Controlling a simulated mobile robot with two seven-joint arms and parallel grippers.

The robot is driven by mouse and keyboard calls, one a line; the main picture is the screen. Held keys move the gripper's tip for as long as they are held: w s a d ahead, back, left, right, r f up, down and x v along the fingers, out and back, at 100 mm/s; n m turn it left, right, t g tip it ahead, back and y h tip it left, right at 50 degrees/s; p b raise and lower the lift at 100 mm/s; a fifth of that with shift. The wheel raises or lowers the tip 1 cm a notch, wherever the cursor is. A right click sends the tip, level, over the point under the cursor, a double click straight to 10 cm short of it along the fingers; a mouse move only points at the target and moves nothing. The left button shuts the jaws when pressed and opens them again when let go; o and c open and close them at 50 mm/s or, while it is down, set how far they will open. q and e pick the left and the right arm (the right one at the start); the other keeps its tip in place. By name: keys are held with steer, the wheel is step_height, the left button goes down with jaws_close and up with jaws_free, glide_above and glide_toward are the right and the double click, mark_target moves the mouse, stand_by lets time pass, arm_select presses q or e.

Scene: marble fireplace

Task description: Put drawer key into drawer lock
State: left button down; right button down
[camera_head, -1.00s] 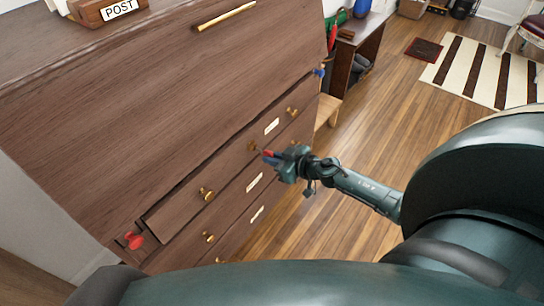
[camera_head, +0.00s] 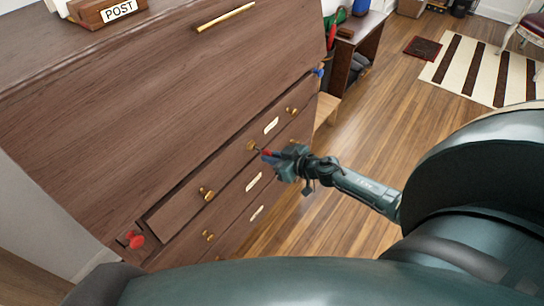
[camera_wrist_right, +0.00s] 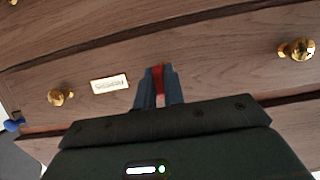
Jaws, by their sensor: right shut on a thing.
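The drawer lock (camera_head: 252,146) is a small gold fitting on the top drawer front, between two round gold knobs. My right gripper (camera_head: 270,156) is shut on the red drawer key (camera_head: 265,153) and holds it just in front of the lock. In the right wrist view the red key (camera_wrist_right: 159,77) shows between the dark fingers (camera_wrist_right: 158,90), pointing toward the drawer front. The lock is hidden there behind the fingers and key. I cannot tell whether the key's tip touches the lock. My left gripper is not in view.
The wooden dresser (camera_head: 160,110) fills the left side, with gold knobs (camera_head: 206,193) and pale label plates (camera_head: 271,125). A red knob-like piece (camera_head: 134,240) and a blue one (camera_head: 318,72) sit at its sides. The wooden floor (camera_head: 385,120) to the right is open.

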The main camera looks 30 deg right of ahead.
steer(key=shift+w+a+p, duration=0.35)
steer(key=shift+w+p, duration=0.35)
steer(key=shift+w, duration=0.1)
stand_by(1.5)
stand_by(0.5)
